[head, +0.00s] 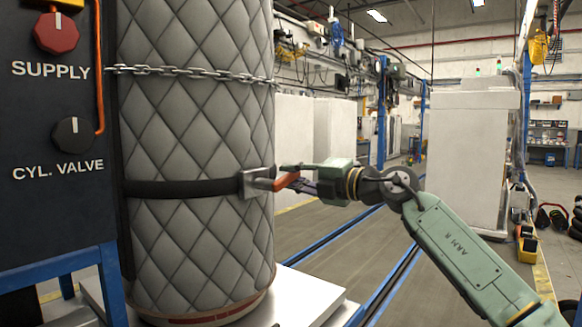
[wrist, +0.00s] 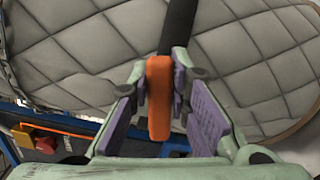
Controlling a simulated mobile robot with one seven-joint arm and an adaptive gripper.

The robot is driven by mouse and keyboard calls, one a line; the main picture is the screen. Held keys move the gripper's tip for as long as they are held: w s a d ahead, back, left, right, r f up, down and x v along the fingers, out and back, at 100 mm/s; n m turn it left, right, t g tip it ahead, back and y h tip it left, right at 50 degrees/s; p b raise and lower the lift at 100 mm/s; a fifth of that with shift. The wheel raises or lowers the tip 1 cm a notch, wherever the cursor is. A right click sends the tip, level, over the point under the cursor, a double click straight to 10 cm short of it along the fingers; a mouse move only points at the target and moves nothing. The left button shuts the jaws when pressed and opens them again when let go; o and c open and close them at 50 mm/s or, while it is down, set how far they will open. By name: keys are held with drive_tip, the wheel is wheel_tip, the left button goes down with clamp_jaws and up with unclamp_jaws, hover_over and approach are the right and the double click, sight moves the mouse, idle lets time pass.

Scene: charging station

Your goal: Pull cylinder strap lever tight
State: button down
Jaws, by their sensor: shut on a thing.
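A tall cylinder (head: 195,130) in a grey quilted jacket stands upright at the left in the head view. A black strap (head: 180,189) runs around its lower half and ends at a metal buckle (head: 256,182). An orange lever (head: 286,181) sticks out from the buckle to the right. My gripper (head: 292,180) is at the lever, to the right of the cylinder. In the wrist view, the orange lever (wrist: 159,95) sits between the fingertips of my gripper (wrist: 160,85), which are shut on it. The strap (wrist: 178,25) shows above the lever. The fingers partly hide the buckle.
A chain (head: 190,71) also crosses the cylinder higher up. A dark panel (head: 50,210) with SUPPLY and CYL. VALVE knobs stands close on the left. The cylinder stands on a pale platform (head: 310,300). Open floor lies to the right, behind my arm.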

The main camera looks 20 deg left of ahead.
drive_tip(key=shift+w+f+m+p, duration=0.1)
drive_tip(key=shift+f+m+p, duration=0.1)
drive_tip(key=shift+f+m, duration=0.4)
drive_tip(key=shift+f+m+p, duration=0.15)
drive_tip(key=shift+m, duration=0.75)
drive_tip(key=c, duration=1.5)
unclamp_jaws()
drive_tip(key=v, duration=1.2)
